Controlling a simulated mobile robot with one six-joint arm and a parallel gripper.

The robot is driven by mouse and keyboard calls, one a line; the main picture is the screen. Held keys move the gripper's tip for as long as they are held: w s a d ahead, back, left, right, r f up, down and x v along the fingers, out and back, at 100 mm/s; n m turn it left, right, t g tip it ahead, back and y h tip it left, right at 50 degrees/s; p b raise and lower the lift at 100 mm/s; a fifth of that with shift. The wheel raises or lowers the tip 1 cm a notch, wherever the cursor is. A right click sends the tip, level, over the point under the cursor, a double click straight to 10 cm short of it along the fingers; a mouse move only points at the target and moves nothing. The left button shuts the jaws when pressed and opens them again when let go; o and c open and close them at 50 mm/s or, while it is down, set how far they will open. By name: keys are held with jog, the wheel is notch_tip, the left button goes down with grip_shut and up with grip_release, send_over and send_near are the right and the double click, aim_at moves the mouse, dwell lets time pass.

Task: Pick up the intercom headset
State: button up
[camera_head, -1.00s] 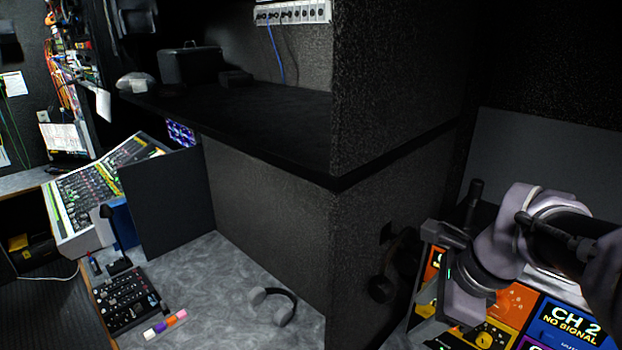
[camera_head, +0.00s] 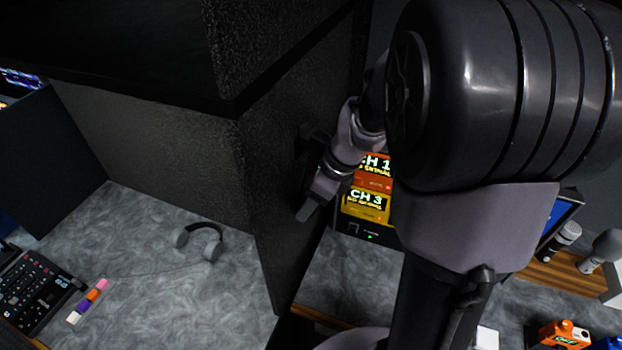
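A headset (camera_head: 200,240) with a black band and grey ear cups lies on the grey marbled desk (camera_head: 150,290) at the lower left. My gripper (camera_head: 308,208) is in front of the side of the dark partition, to the right of this headset and apart from it. Its fingers are small and dark here, and I cannot tell whether they are open. A dark hook-like shape (camera_head: 305,135) shows on the partition just above my gripper. Any headset hanging below it is not clearly visible, as my arm covers part of that area.
The dark partition (camera_head: 200,170) stands between the left desk and the monitor (camera_head: 365,203). A keypad panel (camera_head: 38,290) and coloured blocks (camera_head: 90,300) are at lower left. Microphones (camera_head: 566,240) and an orange object (camera_head: 563,335) are at right. My arm fills the upper right.

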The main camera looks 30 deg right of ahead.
jog(key=shift+w+a+f, duration=0.15)
jog(key=shift+w+f, duration=0.3)
jog(key=shift+f, duration=0.25)
jog(key=shift+s+r, duration=0.15)
jog(key=shift+s, duration=0.1)
jog(key=shift+c, duration=0.6)
jog(key=shift+w, duration=0.1)
grip_shut()
